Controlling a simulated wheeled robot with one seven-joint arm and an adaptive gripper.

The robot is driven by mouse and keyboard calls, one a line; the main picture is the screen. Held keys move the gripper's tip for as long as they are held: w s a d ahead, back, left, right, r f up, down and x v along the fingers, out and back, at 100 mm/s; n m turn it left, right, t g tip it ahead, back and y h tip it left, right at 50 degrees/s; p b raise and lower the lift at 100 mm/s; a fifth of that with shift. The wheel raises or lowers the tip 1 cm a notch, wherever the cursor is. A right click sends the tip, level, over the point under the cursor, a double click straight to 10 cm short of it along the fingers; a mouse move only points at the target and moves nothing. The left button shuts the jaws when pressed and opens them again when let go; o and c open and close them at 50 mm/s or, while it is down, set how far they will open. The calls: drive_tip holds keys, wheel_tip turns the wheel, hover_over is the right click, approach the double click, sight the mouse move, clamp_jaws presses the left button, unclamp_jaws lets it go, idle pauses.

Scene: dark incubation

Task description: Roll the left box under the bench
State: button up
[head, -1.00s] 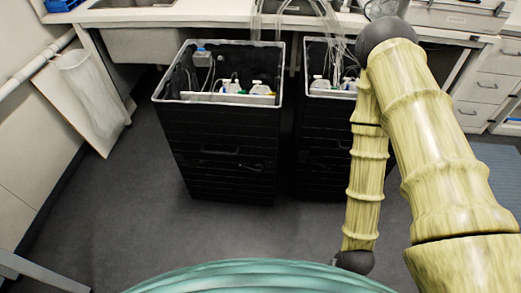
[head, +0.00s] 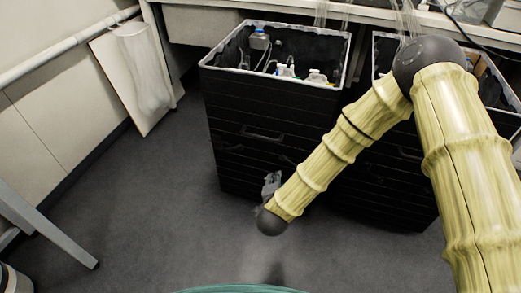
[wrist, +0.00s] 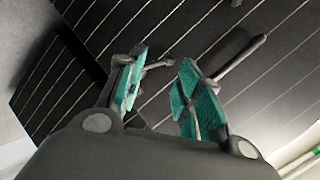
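The left box (head: 235,125) is a tall black bin with a pale rim, handles on its front and bottles and tubing inside. It stands upright on the floor in front of the bench (head: 200,12), with its top open to view. My gripper (head: 272,183) is low before the box's front face, partly hidden by my arm. In the wrist view my gripper (wrist: 163,65) is open, with teal pads on both fingers. A grey bar handle (wrist: 240,60) on the dark ribbed face (wrist: 215,30) shows behind the fingers. I cannot tell whether they touch it.
A second black box (head: 385,185) stands close on the right, partly behind my arm. A pale board (head: 125,80) leans by the left wall, below a pipe (head: 60,50). A grey leg (head: 55,235) juts in at lower left. Open floor (head: 150,200) lies left of the box.

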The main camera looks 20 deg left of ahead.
drive_tip(key=w+a+r+m+t+b, duration=0.2)
drive_tip(key=w+a+m+b, duration=0.1)
drive_tip(key=a, duration=0.3)
drive_tip(key=m+t+h+b, duration=0.2)
drive_tip(key=m+h+b, duration=0.1)
drive_tip(key=m+b, duration=0.1)
approach(260, 138)
drive_tip(key=w, duration=0.3)
drive_tip(key=w+f+b, duration=0.1)
drive_tip(key=w, duration=0.3)
drive_tip(key=w+f+b, duration=0.1)
drive_tip(key=w, duration=0.2)
drive_tip(key=shift+w+d, duration=0.25)
drive_tip(key=shift+w, duration=0.1)
clamp_jaws()
